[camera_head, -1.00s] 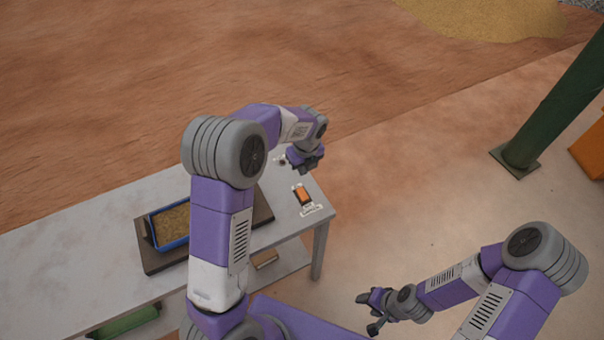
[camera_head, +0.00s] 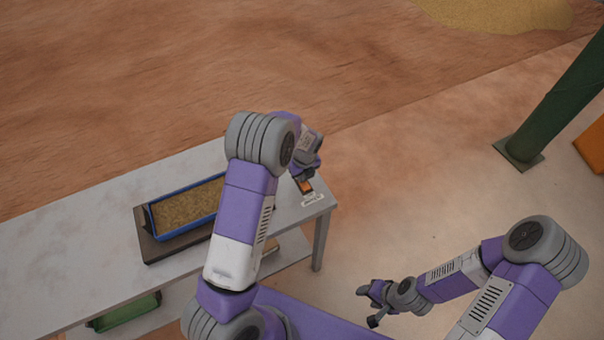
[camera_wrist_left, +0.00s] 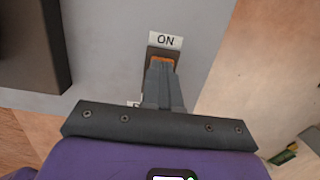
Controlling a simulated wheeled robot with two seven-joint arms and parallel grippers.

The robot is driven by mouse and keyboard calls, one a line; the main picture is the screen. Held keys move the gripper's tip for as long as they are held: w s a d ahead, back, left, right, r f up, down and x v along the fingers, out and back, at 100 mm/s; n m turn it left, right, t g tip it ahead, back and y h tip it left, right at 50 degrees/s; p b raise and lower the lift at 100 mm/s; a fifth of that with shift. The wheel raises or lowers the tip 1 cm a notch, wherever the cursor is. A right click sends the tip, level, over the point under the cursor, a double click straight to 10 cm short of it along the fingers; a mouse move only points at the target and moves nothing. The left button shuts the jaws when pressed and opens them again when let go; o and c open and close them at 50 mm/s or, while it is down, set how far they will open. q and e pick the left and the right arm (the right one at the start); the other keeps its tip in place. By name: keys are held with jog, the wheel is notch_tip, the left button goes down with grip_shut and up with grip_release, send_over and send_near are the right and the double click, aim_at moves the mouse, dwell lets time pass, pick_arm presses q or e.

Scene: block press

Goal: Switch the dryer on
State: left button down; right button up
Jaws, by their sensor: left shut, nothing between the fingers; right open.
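The dryer switch (camera_head: 306,186) is a small orange rocker in a dark frame near the right end of the table. In the left wrist view the orange rocker (camera_wrist_left: 163,60) shows below a white ON label (camera_wrist_left: 166,40). My left gripper (camera_wrist_left: 162,68) is shut and empty, its fingertips over the switch and hiding its lower part; contact cannot be told. A second label at the switch's near side is mostly hidden. In the head view my left gripper (camera_head: 303,172) is above the switch. My right gripper (camera_head: 372,303) is open and empty, off the table at the lower right.
A blue tray (camera_head: 184,231) of grainy brown material sits on a dark base (camera_head: 150,245) on the grey table (camera_head: 60,248). A green container (camera_head: 125,313) is on the lower shelf. A green post (camera_head: 555,100) stands at the right.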

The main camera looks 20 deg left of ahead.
aim_at(305, 185)
pick_arm(q)
jog(key=shift+f, duration=0.3)
jog(key=shift+s, duration=0.1)
jog(key=shift+s+d+r+g+h, duration=0.15)
jog(key=shift+s+d+g+h, duration=0.15)
jog(key=shift+s+d, duration=0.25)
jog(key=shift+w, duration=0.15)
jog(key=shift+r+p, duration=0.25)
jog(key=shift+p, duration=0.1)
jog(key=r+p, duration=0.2)
jog(key=r, duration=0.1)
jog(key=shift+d+r+p, duration=0.2)
jog(key=shift+p, duration=0.1)
notch_tip(305, 185, up, 10)
jog(key=s+p, duration=0.1)
jog(key=shift+d, duration=0.45)
